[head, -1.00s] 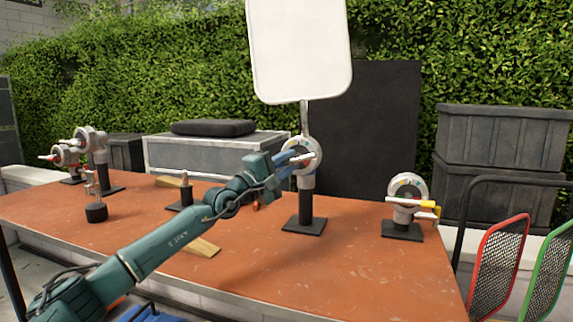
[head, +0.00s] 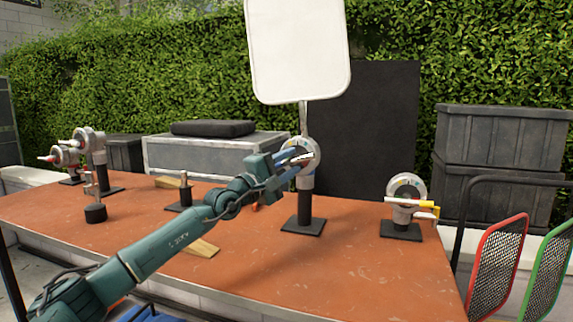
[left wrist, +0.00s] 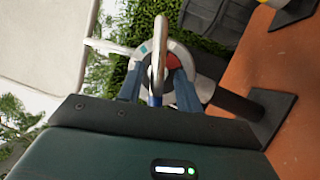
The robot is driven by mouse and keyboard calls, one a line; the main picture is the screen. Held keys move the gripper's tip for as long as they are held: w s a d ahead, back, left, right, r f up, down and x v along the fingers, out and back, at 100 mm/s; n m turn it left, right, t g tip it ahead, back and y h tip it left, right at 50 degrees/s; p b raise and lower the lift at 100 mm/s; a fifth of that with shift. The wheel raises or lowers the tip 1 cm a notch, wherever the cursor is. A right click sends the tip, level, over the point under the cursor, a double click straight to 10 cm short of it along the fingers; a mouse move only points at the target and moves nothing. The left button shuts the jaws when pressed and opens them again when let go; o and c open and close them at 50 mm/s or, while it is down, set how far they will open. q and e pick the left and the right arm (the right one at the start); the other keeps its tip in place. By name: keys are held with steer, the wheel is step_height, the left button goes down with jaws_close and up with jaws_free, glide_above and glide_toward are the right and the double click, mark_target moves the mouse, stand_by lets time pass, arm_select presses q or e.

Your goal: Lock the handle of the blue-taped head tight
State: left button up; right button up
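The middle grip head (head: 313,148) sits on a black post and base and carries a large white panel (head: 298,50). Its round face shows in the left wrist view (left wrist: 178,50) with teal and red marks. A pale metal handle (left wrist: 158,48) stands out from the face toward the wrist camera. A bit of blue, possibly tape, shows low on the handle. My left gripper (head: 296,160) is at this head, its blue fingers (left wrist: 158,90) on either side of the handle with gaps visible. Contact at the tips cannot be told. My right gripper is not in view.
A yellow-handled head (head: 407,190) stands at the table's right. Two heads with red parts (head: 92,145) stand at the back left. Red and green mesh frames (head: 498,265) are at the right edge. The front right tabletop (head: 350,275) is clear.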

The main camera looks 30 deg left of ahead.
arm_select(q)
steer(key=shift+o, duration=0.7)
steer(key=shift+a, duration=0.15)
steer(key=shift+s, duration=0.1)
steer(key=shift+s+a+f+p, duration=0.2)
steer(key=shift+s+p, duration=0.15)
steer(key=shift+s, duration=0.2)
steer(key=v, duration=1.1)
steer(key=shift+s, duration=0.35)
steer(key=shift+f, duration=0.15)
